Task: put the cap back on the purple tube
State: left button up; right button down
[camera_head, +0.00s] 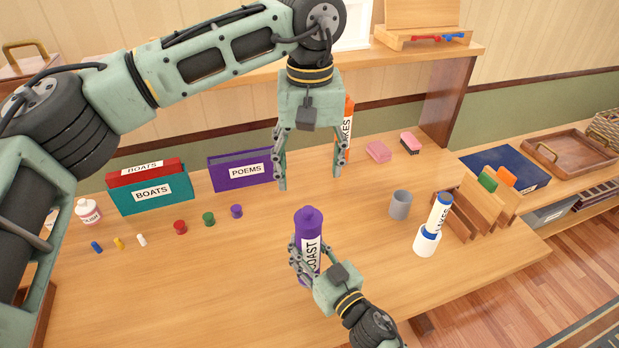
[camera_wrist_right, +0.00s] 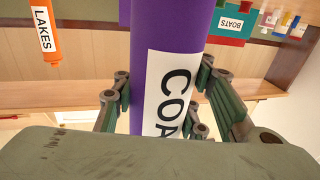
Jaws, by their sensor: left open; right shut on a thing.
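The purple tube (camera_head: 307,243), with a white label reading COAST, stands upright above the front middle of the desk. My right gripper (camera_head: 306,268) is shut around its lower part; the tube (camera_wrist_right: 212,30) also fills the middle of the right wrist view between the fingers.
A grey cup (camera_head: 400,204) and a white tube with blue ends (camera_head: 438,212) stand right. Purple POEMS box (camera_head: 240,171) and teal BOATS box (camera_head: 150,193) are behind. The front-left desk is clear.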

jog(key=c, duration=1)
grip_release()
jog(key=v, duration=1.2)
jog(key=shift+s+d+f, duration=0.1)
